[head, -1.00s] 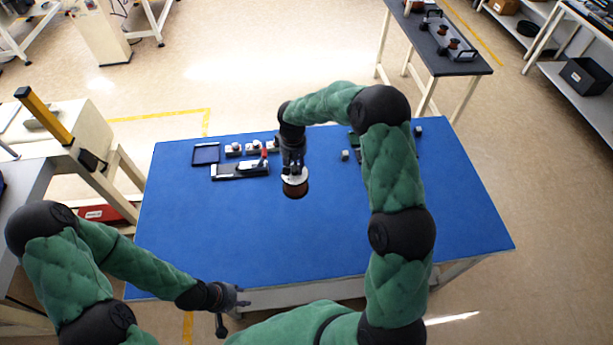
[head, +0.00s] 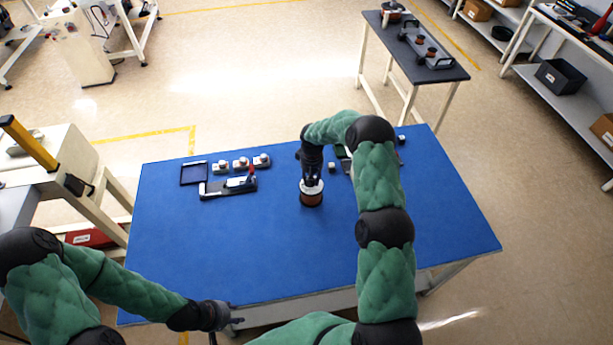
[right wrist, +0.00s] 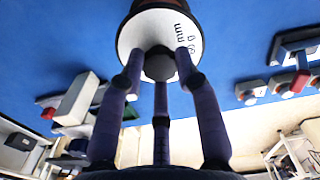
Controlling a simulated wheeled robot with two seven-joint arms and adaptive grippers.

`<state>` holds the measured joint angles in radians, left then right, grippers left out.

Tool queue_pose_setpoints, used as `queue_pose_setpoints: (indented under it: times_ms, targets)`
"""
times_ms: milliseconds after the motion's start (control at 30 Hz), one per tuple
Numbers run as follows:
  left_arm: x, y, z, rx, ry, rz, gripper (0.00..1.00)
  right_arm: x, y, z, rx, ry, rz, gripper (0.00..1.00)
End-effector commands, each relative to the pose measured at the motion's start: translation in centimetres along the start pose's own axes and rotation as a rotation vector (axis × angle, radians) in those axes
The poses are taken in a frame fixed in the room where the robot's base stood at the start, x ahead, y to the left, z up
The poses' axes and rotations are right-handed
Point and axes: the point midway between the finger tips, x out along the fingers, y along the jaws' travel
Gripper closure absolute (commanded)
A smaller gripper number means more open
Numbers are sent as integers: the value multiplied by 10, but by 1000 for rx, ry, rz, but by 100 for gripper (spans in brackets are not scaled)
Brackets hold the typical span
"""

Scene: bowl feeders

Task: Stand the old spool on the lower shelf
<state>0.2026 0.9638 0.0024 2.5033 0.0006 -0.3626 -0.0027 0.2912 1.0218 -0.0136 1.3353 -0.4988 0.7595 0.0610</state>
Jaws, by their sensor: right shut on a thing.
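The spool (head: 311,195), dark brown with a white end face, is over the blue table near its middle. My right gripper (head: 312,181) holds it from above. In the right wrist view the spool's white end face (right wrist: 135,37) carries dark print, and the fingers close on its dark hub (right wrist: 159,64). Whether the spool touches the table I cannot tell. My left gripper (head: 230,316) is at the table's front left edge; its fingers are too small to read. A shelving unit at the far right has a lower shelf (head: 575,108); whether it is the task's shelf is unclear.
On the blue table (head: 230,250) are a black tray (head: 194,173), a fixture with a red handle (head: 230,187), several small grey blocks and items partly behind my right arm. A black bin (head: 560,76) is on the right shelf. A dark-topped bench (head: 455,73) holds spools on a rack.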

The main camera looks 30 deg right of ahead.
Motion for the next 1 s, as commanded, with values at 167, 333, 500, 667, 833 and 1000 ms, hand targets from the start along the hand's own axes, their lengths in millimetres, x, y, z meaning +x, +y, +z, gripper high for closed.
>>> queue_pose_setpoints:
  times_ms: [167,333,500,667,833,1000]
  targets:
    - [-2,0,0,0,0,0,60,6,8,-4,2,6,2,100]
    - [-7,2,0,0,0,0,60,24,7,-3,1,4,1,100]
    - [-8,3,0,0,0,0,60,34,8,-4,2,8,2,100]
    - [-8,3,0,0,0,0,60,35,8,-4,2,8,2,100]
    - [-7,3,0,0,0,0,60,36,8,-4,1,8,2,100]
    - [-6,2,0,0,0,0,60,39,6,-2,0,2,0,44]
